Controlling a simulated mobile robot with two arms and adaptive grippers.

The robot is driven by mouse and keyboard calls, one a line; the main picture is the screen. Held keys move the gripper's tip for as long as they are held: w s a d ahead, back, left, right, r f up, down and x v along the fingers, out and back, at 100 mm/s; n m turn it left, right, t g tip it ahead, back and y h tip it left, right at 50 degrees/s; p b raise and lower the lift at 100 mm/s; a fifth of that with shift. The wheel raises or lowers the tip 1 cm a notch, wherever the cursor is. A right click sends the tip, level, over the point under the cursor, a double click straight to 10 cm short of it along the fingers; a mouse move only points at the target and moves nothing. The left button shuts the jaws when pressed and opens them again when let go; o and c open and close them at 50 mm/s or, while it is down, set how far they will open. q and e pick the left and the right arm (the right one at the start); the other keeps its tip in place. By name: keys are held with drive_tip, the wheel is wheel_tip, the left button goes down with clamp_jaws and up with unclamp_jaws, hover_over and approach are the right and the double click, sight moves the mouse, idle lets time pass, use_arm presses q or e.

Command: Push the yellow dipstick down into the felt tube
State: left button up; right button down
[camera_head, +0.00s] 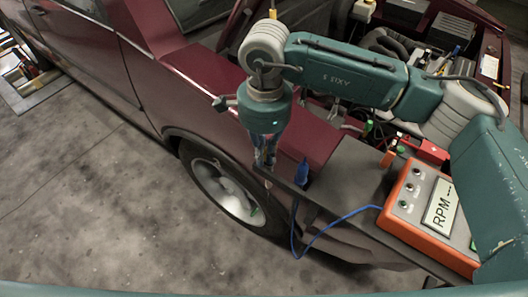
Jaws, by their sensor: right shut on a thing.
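My right gripper (266,160) points down beside the fender of the dark red car, above the left end of a grey tray. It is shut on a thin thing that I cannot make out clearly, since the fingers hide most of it. A thin shaft seems to hang below the fingertips. A small yellow piece (369,3) shows at the top edge in the engine bay; I cannot tell whether it is the dipstick. I cannot make out the felt tube. My left gripper is not in view.
The grey tray (345,165) holds an orange RPM meter (407,224) at its right end. A blue clip (302,174) stands near the gripper, and its blue cable (335,222) runs to the meter. The open engine bay (455,40) is behind. The floor (90,190) at left is clear.

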drive_tip(key=c, duration=1.8)
unclamp_jaws()
drive_tip(key=shift+r, duration=0.15)
wheel_tip(320, 180, up, 12)
drive_tip(key=shift+w, duration=0.1)
